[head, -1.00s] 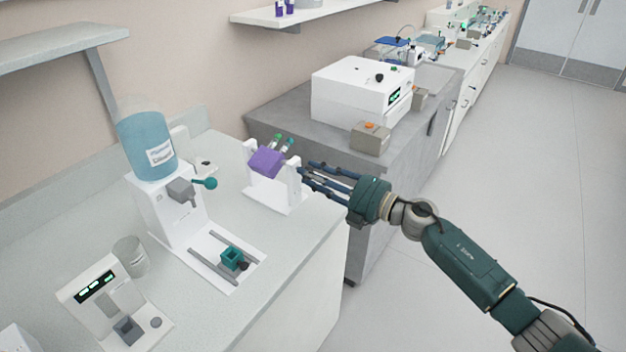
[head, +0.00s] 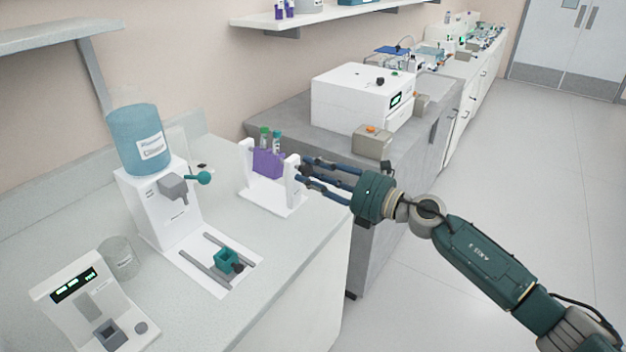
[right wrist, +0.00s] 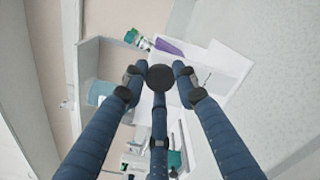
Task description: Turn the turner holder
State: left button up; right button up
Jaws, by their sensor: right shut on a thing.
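The turner is a white stand (head: 281,207) with two uprights on the bench's right part. Its purple holder (head: 268,164) hangs between the uprights, about upright, with two capped tubes (head: 276,140) standing in it. The purple also shows in the right wrist view (right wrist: 169,46), partly hidden. My right gripper (head: 300,171) reaches in from the right at the right upright. In the right wrist view its fingers close around a dark round knob (right wrist: 160,77), which the fingers hide in the head view. My left gripper is out of view.
A white device with a display (head: 80,302) is at front left. A grey bench with a white machine (head: 360,98) is behind. Floor at right is clear.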

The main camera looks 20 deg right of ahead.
jog(key=shift+w+d+n+b, duration=0.15)
jog(key=shift+n+b, duration=0.55)
jog(key=shift+n, duration=0.6)
jog(key=shift+r+n, duration=0.25)
jog(key=shift+n, duration=0.05)
jog(key=o, duration=1.2)
jog(key=shift+c, duration=0.2)
jog(key=shift+f, duration=0.1)
jog(key=shift+s+d+f, duration=0.1)
jog(key=shift+s, duration=0.15)
jog(key=v, duration=1.1)
jog(key=shift+s+d, duration=0.25)
